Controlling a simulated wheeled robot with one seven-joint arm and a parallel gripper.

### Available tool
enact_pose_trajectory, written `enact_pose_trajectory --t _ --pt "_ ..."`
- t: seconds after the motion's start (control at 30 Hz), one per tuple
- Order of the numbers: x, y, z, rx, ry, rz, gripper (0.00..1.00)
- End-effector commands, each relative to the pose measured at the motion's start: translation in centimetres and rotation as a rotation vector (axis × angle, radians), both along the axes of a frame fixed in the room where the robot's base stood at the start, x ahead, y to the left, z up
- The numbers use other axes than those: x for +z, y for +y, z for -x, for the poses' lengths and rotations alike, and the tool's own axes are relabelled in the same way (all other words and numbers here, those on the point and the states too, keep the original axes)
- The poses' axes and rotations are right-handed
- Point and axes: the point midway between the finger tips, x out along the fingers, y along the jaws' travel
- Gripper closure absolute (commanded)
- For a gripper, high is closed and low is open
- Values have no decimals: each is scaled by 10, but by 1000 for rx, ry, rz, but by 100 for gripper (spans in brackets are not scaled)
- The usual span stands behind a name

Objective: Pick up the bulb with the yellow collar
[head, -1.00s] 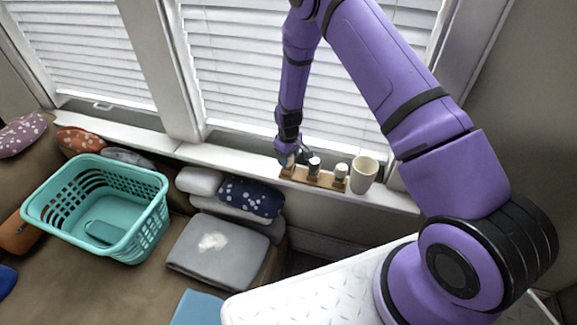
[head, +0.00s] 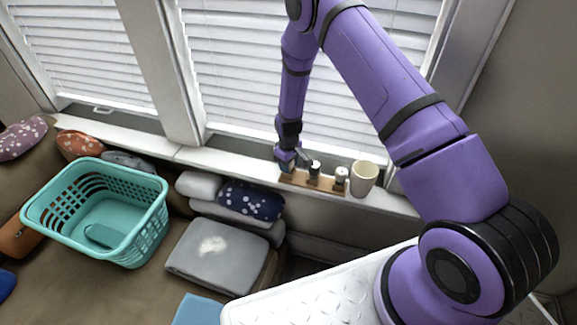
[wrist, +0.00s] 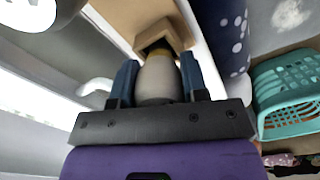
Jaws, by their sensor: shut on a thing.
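The bulb with the yellow collar (wrist: 158,80) is between the two blue fingers of my gripper (wrist: 159,78) in the wrist view. Its pale rounded body is toward my palm, and a yellow band shows at its far end by a wooden holder (wrist: 143,20). I cannot tell whether its end is still inside the holder. In the head view my gripper (head: 286,164) is at the left end of the wooden holder (head: 327,184) on the window sill, and hides the bulb there.
Two other bulbs, a middle one (head: 314,170) and a right one (head: 341,175), stand in the holder. A cream mug (head: 364,180) is close on its right. Window blinds rise behind. Folded cushions (head: 250,198) and a teal basket (head: 150,222) are below and left.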

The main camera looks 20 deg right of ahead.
Motion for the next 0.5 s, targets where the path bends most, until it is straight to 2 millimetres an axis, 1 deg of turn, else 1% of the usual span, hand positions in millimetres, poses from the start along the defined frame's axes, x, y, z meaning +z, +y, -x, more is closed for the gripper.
enact_pose_trajectory --t 0.17,0.3,0.33,0.5 --pt "14 0 -1 0 -2 0 82" --pt "33 0 -1 1 -3 -1 82" --pt "36 0 2 1 -1 -1 82" --pt "37 0 43 0 4 0 82"
